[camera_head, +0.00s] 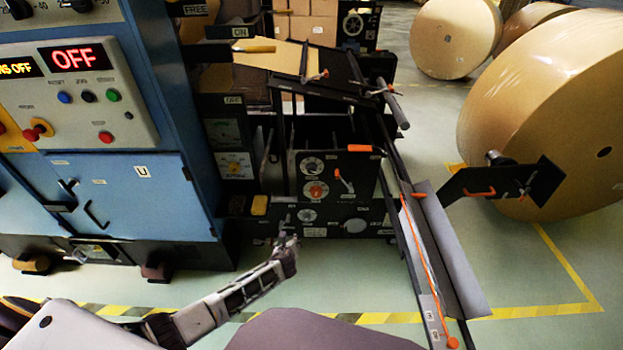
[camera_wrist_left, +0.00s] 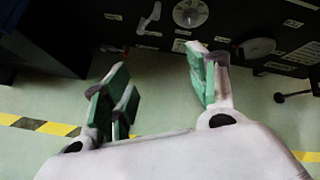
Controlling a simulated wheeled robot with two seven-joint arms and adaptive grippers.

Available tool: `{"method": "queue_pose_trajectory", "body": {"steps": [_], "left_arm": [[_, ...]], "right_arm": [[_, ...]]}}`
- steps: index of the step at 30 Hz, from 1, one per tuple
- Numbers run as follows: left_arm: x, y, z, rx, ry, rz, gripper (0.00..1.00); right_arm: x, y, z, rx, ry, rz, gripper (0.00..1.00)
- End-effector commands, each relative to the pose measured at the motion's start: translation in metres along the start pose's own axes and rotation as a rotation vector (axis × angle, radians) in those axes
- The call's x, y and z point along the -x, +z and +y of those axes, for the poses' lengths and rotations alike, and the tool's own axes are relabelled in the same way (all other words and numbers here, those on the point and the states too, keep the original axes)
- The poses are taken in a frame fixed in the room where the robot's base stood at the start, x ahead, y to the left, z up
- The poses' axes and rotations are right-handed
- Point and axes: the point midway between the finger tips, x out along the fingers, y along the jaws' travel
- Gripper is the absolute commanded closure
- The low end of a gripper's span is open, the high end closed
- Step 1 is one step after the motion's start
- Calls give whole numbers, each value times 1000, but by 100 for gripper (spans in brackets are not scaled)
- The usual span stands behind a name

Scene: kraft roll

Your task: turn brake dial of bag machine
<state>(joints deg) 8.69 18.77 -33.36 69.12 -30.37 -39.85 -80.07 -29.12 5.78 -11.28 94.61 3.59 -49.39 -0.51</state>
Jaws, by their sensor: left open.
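The bag machine's black panel (camera_head: 350,168) stands in the middle of the head view. The labels are too small to tell which is the brake dial. My left gripper (camera_head: 288,243) is just below and in front of the panel's lower left part. In the left wrist view the left gripper (camera_wrist_left: 158,75) has its green-padded fingers wide apart and empty, with a round pale dial (camera_wrist_left: 190,12) beyond them. My right gripper is out of view.
A blue cabinet (camera_head: 120,200) with a lit OFF display (camera_head: 78,58) stands at the left. Long rails (camera_head: 430,260) slope down on the right. Large kraft rolls (camera_head: 550,100) stand at the right. The floor before the panel is clear, with yellow-black tape (camera_head: 390,318).

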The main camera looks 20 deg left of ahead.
Motion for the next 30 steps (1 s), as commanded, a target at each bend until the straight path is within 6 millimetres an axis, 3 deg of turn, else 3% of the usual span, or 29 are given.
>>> {"method": "queue_pose_trajectory", "body": {"steps": [14, 30], "left_arm": [[-7, 54, -62, -396, -55, -204, 42], [13, 106, -123, -805, -33, -467, 42]], "right_arm": [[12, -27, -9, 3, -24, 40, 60], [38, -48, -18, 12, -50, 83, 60]]}}
